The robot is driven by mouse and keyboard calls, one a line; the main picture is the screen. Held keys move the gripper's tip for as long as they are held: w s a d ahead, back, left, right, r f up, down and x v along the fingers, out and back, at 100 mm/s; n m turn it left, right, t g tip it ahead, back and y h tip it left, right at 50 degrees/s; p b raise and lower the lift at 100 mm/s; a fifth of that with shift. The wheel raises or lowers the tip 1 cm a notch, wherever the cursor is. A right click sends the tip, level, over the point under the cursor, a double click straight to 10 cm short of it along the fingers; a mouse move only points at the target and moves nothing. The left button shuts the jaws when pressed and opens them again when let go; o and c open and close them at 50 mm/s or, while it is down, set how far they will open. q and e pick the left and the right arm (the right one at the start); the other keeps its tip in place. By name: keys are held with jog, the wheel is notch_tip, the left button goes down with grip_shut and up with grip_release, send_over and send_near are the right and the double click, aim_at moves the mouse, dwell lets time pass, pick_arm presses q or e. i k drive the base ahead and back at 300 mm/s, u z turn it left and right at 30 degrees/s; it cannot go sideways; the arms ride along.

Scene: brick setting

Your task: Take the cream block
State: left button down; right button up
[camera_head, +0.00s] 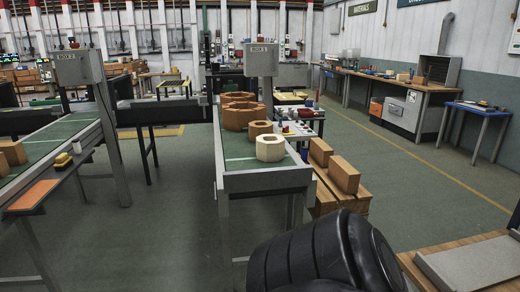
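The cream block (270,148) is a pale ring-like piece with a hole in its middle. It sits upright near the front end of the central conveyor table (266,182). A tan block (260,129) stands just behind it, with larger orange-brown blocks (237,113) farther back. Neither of my grippers shows in the head view, so I cannot see whether they are open or shut. Nothing is touching the cream block from above.
Orange-brown bricks (343,175) stand on a wooden crate right of the conveyor. A second conveyor (62,137) runs at the left. A wooden table (421,272) with a grey plate is at the lower right. The green floor (165,238) between the conveyors is clear.

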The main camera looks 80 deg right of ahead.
aim_at(271, 148)
jog(key=z, duration=1.35)
jog(key=i, duration=2.2)
jog(key=z, duration=0.05)
